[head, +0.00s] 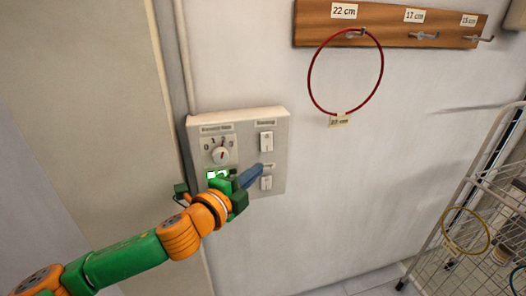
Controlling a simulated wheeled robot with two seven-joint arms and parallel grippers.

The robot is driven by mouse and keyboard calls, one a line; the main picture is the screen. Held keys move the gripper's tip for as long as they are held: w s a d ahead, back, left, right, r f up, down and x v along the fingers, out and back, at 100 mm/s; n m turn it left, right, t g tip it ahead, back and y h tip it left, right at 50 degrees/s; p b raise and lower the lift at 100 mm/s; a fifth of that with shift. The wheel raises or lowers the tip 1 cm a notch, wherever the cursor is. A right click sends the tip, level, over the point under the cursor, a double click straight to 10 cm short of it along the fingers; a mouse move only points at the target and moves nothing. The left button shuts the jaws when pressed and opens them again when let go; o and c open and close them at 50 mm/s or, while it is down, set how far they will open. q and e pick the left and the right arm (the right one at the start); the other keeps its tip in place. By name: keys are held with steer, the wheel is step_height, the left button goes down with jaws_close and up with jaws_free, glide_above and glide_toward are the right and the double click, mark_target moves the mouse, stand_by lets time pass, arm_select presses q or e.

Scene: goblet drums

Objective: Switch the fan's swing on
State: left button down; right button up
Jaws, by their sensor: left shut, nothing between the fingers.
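A pale wall panel (280,117) carries the fan controls. On its left is a rotary dial (220,155) with a red pointer on a 0 to 3 scale. On its right, an upper rocker switch (266,141) sits under a label that seems to read "Swing". A lower rocker switch (266,183) sits beneath another small label. My left gripper (258,170) is shut and empty, its blue fingertips just over the panel between the two switches. I cannot tell if it touches. My right gripper is out of view.
A conduit (184,60) runs down to the panel's left edge. A red hoop (311,78) hangs from a wooden hook rail (390,37) at upper right. A white wire rack (455,195) with a yellow hoop (446,231) stands at right. The wall between is clear.

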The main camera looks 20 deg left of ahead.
mark_target(269, 149)
arm_select(q)
steer(key=w, duration=0.3)
steer(key=w+p, duration=0.1)
steer(key=w, duration=0.2)
steer(key=w+f+p, duration=0.1)
steer(key=w, duration=0.2)
steer(key=shift+a, duration=0.3)
steer(key=shift+w+a, duration=0.15)
steer(key=shift+a, duration=0.1)
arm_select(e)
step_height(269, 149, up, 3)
arm_select(q)
steer(key=shift+f, duration=0.1)
steer(key=shift+w+a+f+m+t+b, duration=0.15)
steer(key=shift+w+f+m+t+b, duration=0.25)
steer(key=shift+b, duration=0.85)
steer(key=shift+s+r+p, duration=0.15)
steer(key=shift+r+p, duration=0.2)
steer(key=shift+p, duration=0.1)
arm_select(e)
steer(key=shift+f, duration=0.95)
